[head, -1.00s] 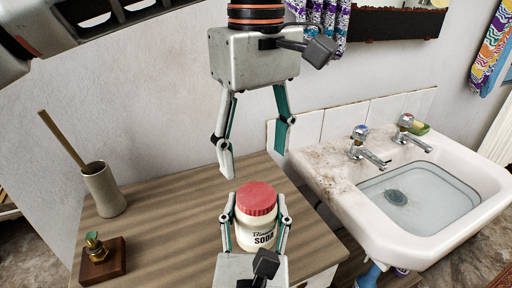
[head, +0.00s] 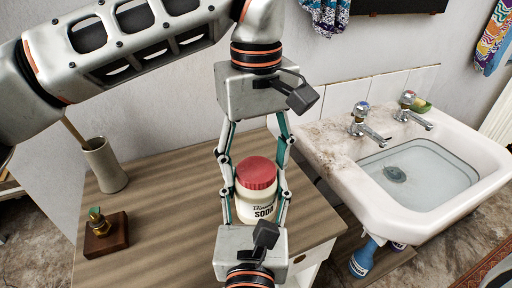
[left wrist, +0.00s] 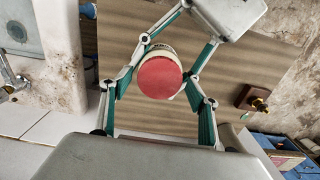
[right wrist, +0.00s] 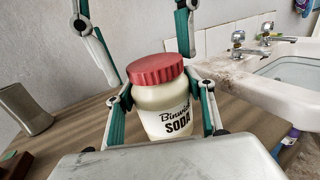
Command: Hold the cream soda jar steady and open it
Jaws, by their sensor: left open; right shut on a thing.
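The cream soda jar (head: 257,200) stands upright on the wooden counter, with its red ridged lid (head: 256,172) on it. My right gripper (head: 255,205) is shut around the jar's body from the front; the right wrist view shows its fingers on both sides of the jar (right wrist: 166,105). My left gripper (head: 255,160) comes from above and behind, open, with its fingers on either side of the lid. In the left wrist view the lid (left wrist: 159,77) sits between the left fingers; I cannot tell whether they touch it.
A white sink (head: 425,170) with two taps stands at the right. A cup with a wooden handle (head: 105,165) and a brass bell-like object on a wood block (head: 105,235) stand at the left. The counter (head: 170,200) between is clear.

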